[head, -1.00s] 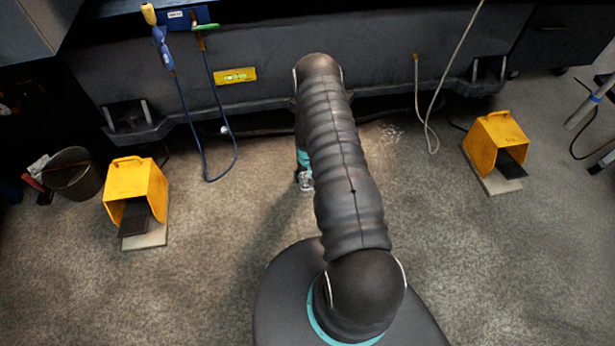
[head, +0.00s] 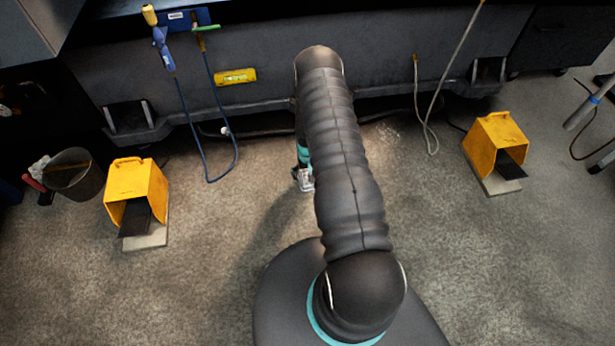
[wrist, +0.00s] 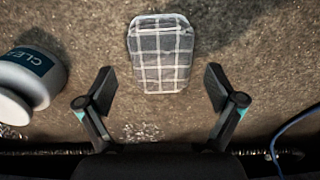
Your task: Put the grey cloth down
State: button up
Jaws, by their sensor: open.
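The grey cloth (wrist: 161,55), checked with white lines and folded into a rounded rectangle, lies flat on the floor in the wrist view. My gripper (wrist: 160,81) is open, its two fingers spread to either side of the cloth's near end, with no finger visibly touching it. In the head view my gripper (head: 304,179) shows only in part beside my arm, low near the floor. The cloth cannot be made out in the head view.
A white container (wrist: 32,75) with a blue label stands left of the cloth. A blue cable (wrist: 292,130) is at right. In the head view, yellow foot pedals (head: 137,185) (head: 494,142) stand either side, and a bin (head: 75,176) is far left. The machine base (head: 400,80) runs behind.

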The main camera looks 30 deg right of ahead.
notch_tip(320, 180, up, 28)
jog(key=w+a+t, duration=0.1)
jog(key=w+a, duration=0.1)
jog(key=a, duration=0.1)
jog(key=s+a+r+n+t, duration=0.1)
jog(key=s+a+r, duration=0.1)
jog(key=r, duration=0.7)
jog(key=s+a+r+t, duration=0.1)
jog(key=s+a+r, duration=0.2)
jog(key=r, duration=0.5)
jog(key=s+a+r+n, duration=0.1)
jog(key=s+a+r, duration=0.4)
jog(key=s+r, duration=0.6)
jog(key=s+a+r+t, duration=0.1)
jog(key=s+a+r, duration=0.1)
jog(key=s, duration=0.5)
jog(key=s+a+r+n+t, duration=0.1)
jog(key=s+r, duration=0.3)
jog(key=s, duration=0.3)
jog(key=shift+s+a+r+t, duration=0.15)
jog(key=shift+s+a+t, duration=0.05)
jog(key=shift+a+t, duration=0.15)
jog(key=shift+o, duration=0.5)
